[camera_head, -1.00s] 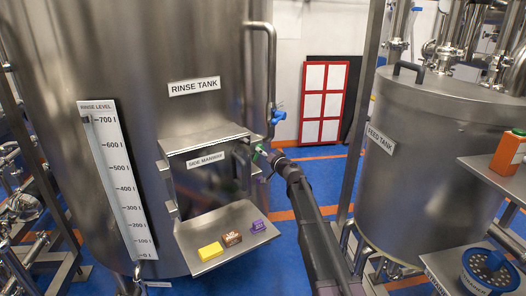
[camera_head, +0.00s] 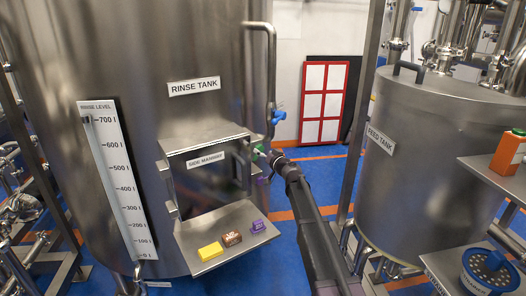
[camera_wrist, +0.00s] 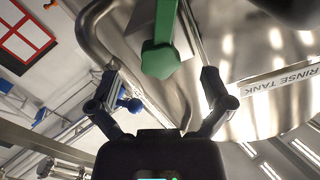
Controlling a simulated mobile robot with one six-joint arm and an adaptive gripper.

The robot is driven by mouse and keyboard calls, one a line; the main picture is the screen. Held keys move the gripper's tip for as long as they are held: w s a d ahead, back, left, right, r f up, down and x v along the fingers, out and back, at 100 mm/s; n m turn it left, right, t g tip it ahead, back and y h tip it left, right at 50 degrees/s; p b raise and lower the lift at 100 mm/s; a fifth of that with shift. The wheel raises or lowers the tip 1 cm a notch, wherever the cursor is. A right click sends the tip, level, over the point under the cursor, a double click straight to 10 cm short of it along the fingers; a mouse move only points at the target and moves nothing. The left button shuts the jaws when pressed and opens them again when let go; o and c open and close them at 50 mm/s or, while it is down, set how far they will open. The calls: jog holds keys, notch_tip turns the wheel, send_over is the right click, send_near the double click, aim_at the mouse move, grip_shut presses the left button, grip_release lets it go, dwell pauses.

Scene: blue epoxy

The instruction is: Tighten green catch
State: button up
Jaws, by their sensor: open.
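The green catch (camera_wrist: 160,58) is at the upper middle of the wrist view, a green knob with a stem running up out of frame. It stands ahead of and between the fingers of my gripper (camera_wrist: 160,80). The fingers are spread, with visible space between them and the catch. In the head view the green catch (camera_head: 256,149) is a small patch at the right edge of the side manway (camera_head: 207,175) on the rinse tank. My gripper (camera_head: 268,156) is just right of it, partly hiding it. Whether they touch is unclear there.
A shelf (camera_head: 205,228) below the manway holds a yellow block (camera_head: 210,251), a brown box (camera_head: 232,239) and a purple box (camera_head: 258,227). A blue valve handle (camera_head: 278,117) hangs by the tank pipe above. The feed tank (camera_head: 425,170) stands to the right.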

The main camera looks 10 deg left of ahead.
jog(key=shift+w+a, duration=0.45)
jog(key=shift+w, duration=0.15)
jog(key=shift+c, duration=0.2)
grip_shut()
jog(key=shift+m, duration=4.9)
jog(key=shift+o, duration=0.2)
grip_release()
jog(key=shift+n, duration=0.3)
